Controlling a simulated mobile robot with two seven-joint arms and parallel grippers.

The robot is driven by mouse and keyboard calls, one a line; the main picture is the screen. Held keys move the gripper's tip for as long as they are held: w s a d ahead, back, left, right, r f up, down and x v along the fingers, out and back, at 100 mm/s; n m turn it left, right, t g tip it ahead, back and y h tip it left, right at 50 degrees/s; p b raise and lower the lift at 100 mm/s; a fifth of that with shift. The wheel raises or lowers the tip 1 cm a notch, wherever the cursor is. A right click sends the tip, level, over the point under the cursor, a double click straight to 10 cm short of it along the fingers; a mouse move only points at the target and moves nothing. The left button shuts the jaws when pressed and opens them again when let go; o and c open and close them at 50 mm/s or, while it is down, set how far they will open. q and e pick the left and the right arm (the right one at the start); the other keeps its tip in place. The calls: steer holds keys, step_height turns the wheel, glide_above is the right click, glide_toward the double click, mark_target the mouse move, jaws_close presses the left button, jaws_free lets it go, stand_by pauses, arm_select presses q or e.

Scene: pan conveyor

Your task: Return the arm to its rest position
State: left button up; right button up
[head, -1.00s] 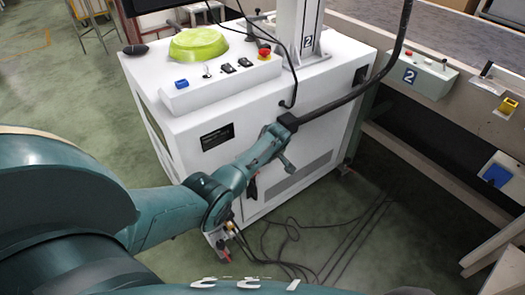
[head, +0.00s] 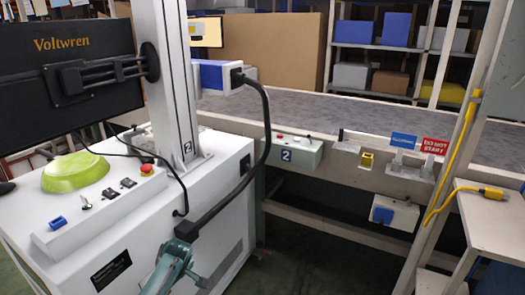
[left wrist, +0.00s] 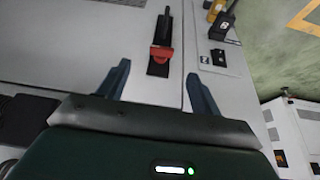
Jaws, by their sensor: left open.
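My left gripper (left wrist: 158,82) is open in the left wrist view, with its two dark blue fingers apart and nothing between them. Beyond the fingertips is the light grey panel of the machine cabinet, with a red and black switch (left wrist: 160,52) on it. In the head view only the teal end of my left arm (head: 170,268) shows at the bottom edge, in front of the white cabinet (head: 70,268). The fingers are hard to make out there. My right gripper is in neither view.
On the cabinet stand a green bowl-like part (head: 75,172), a red button (head: 146,169) and a column (head: 177,90). A black cable (head: 267,125) hangs close to my left arm. The grey conveyor (head: 350,115) and its frame lie behind and to the right.

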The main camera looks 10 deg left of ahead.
arm_select(q)
steer(key=s+d+m+t+h, duration=0.6)
steer(key=s+d+m, duration=0.45)
steer(key=s, duration=0.45)
steer(key=s+d+r+m+t+p, duration=0.1)
steer(key=s+d+r+m+p, duration=0.1)
steer(key=s+r+p, duration=0.3)
steer(key=s+d+r+m+t+h+p, duration=0.1)
steer(key=s+d+r+m+p, duration=0.2)
steer(key=r+p, duration=0.8)
step_height(320, 180, up, 4)
steer(key=s+d, duration=0.2)
steer(key=s, duration=0.1)
steer(key=shift+r, duration=0.2)
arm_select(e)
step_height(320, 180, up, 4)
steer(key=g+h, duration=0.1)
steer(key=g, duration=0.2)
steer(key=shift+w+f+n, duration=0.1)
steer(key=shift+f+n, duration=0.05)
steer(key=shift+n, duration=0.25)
arm_select(q)
steer(key=shift+c, duration=0.4)
